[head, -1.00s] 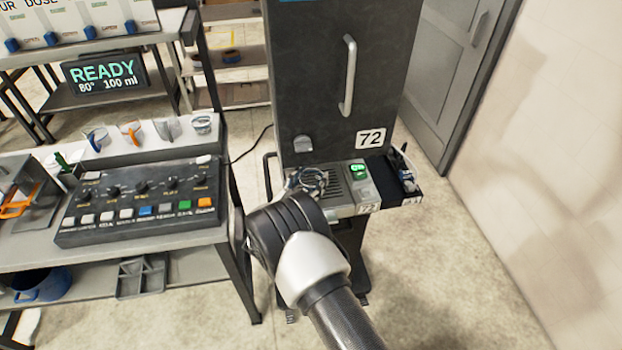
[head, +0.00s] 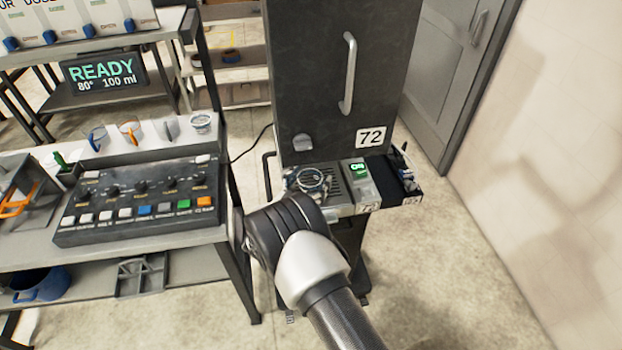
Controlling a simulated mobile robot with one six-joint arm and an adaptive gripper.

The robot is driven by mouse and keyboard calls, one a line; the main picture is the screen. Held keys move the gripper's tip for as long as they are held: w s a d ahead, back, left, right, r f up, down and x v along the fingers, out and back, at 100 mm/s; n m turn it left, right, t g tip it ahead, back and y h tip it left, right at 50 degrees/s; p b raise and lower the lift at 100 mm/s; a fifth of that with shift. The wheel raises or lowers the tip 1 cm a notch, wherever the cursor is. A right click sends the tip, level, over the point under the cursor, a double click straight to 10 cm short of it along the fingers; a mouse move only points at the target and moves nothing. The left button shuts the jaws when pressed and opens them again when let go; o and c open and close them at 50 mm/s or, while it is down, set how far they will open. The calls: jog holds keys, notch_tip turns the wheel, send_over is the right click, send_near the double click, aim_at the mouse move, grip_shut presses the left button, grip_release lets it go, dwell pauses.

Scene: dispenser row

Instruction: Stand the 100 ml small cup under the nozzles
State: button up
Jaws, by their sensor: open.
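My gripper (head: 307,181) is at the near left of the slatted tray (head: 338,184), in front of the black cabinet marked 72 (head: 340,90). It is open, but its fingers are small and partly hidden by my wrist. A clear round rim (head: 315,177), which looks like a small glass cup, shows at the fingers. I cannot tell whether it stands on the tray or touches the fingers. Another small clear cup (head: 201,122) stands at the right end of a white ledge on the left bench. I cannot make out any nozzles.
A display (head: 103,74) reads READY, 80°, 100 ml. A black control panel (head: 135,200) with knobs and coloured buttons lies on the left bench. Several cups stand on the ledge behind it. A wall closes the right side.

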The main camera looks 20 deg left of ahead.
jog(key=s+a, duration=0.1)
jog(key=s, duration=1)
jog(key=shift+s+a, duration=0.35)
jog(key=shift+s, duration=0.05)
